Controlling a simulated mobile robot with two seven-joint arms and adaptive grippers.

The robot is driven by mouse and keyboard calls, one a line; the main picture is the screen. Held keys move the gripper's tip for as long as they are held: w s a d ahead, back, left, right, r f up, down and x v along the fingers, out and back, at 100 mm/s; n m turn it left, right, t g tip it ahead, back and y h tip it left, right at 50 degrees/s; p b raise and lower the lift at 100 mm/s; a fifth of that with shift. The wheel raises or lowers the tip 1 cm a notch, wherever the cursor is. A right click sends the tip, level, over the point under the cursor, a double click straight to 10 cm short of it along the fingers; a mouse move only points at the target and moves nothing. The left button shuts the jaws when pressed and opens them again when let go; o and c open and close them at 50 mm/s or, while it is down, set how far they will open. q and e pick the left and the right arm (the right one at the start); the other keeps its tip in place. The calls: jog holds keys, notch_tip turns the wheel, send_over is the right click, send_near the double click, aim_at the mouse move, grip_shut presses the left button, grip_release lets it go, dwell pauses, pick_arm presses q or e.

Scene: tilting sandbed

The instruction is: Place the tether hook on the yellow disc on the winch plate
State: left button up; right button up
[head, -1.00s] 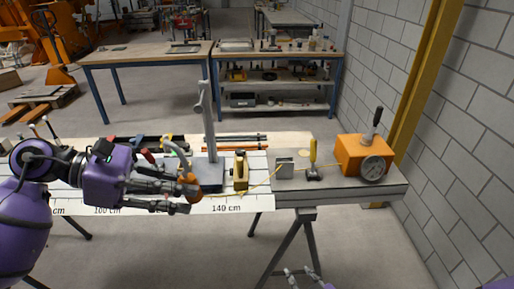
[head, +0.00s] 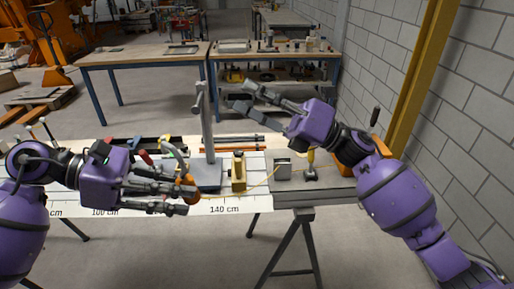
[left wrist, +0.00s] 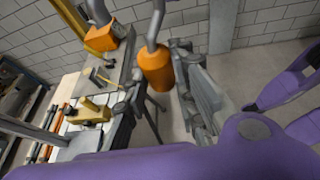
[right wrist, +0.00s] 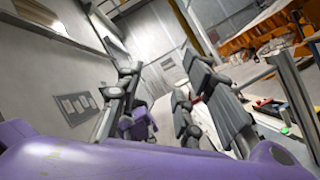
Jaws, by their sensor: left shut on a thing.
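The tether hook, an orange grip (head: 188,186) with a grey curved hook above it, is in my left gripper (head: 184,200), over the white scale board. The left wrist view shows its orange grip (left wrist: 155,66) between the shut fingers. A thin yellow tether runs right to the grey winch plate (head: 330,192). My right gripper (head: 239,97) is raised above the bench, open and empty. The right wrist view shows its fingers (right wrist: 155,75) spread. I cannot make out the yellow disc now; my right arm covers part of the plate.
A grey post (head: 207,130) stands on a base behind the hook. A yellow block (head: 239,172) is right of it. A small grey block (head: 283,167) and a yellow-handled tool (head: 311,157) stand on the plate. The orange winch (head: 380,147) is mostly behind my right arm.

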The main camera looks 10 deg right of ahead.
jog(key=s+a+n+g+h, duration=0.1)
jog(key=s+a+n+g, duration=0.1)
jog(key=s+n+g, duration=0.45)
jog(key=n+g+h, duration=0.3)
jog(key=n+g, duration=0.2)
jog(key=n, duration=0.4)
send_near(185, 166)
jog(key=a, duration=0.9)
jog(key=shift+s+a+f, duration=0.1)
jog(key=shift+s+f, duration=0.15)
jog(key=shift+f, duration=0.15)
grip_shut()
pick_arm(q)
jog(key=o, duration=1.1)
